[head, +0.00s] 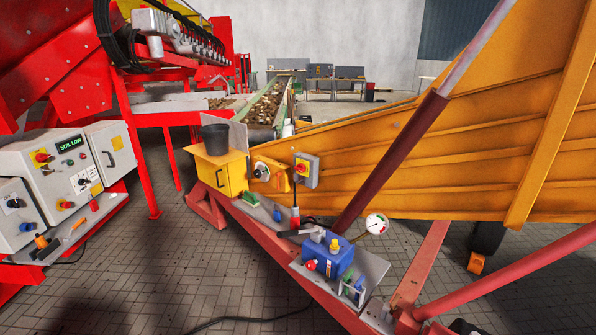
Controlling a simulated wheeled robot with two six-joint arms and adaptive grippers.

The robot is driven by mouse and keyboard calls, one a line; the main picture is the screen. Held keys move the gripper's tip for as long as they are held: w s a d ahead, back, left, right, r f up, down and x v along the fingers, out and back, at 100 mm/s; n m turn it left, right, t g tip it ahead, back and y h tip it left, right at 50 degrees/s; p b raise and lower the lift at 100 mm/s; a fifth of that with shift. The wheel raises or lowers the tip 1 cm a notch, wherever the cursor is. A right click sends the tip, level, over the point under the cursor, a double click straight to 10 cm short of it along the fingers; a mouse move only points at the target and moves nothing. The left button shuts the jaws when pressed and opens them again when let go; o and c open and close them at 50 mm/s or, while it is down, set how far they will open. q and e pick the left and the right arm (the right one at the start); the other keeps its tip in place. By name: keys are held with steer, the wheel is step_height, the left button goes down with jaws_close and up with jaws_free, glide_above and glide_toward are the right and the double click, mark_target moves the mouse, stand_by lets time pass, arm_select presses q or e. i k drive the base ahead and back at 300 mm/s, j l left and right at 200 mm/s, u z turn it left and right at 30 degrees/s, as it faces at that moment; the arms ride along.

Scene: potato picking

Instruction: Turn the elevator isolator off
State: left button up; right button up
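A grey switch box with a red rotary handle on a yellow plate (302,169) is mounted on the side of the orange elevator (430,165). It looks like an isolator, but its label and the handle's exact position are too small to read. Left of it is a yellow-orange panel (280,183) with a dark round knob on a pale disc (261,171). A cable with a red plug (295,218) hangs below the grey box. Neither of my grippers shows in the head view.
A yellow box (226,178) carries a black bucket (215,139). A blue hydraulic unit (328,258) and gauge (376,224) sit on the red frame below. Control cabinets (72,172) stand left. A dark red strut (392,160) slants across the elevator. Paved floor (235,270) is largely clear.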

mark_target(300, 168)
steer(key=i+j+z, duration=0.1)
steer(key=i+j, duration=0.25)
steer(key=i+j+z, duration=0.1)
steer(key=i+j, duration=0.25)
steer(key=i+j+z, duration=0.1)
steer(key=i+j, duration=0.2)
steer(key=j, duration=0.25)
steer(key=i+j, duration=0.35)
steer(key=i+j+z, duration=0.15)
steer(key=i+j, duration=0.15)
steer(key=j, duration=0.25)
steer(key=i+j+z, duration=0.1)
steer(key=i+j, duration=0.15)
steer(key=j, duration=0.25)
steer(key=i+j+z, duration=0.1)
steer(key=i+j, duration=0.2)
steer(key=j, duration=0.2)
steer(key=i+j+z, duration=0.1)
steer(key=i+j, duration=0.15)
steer(key=j, duration=0.3)
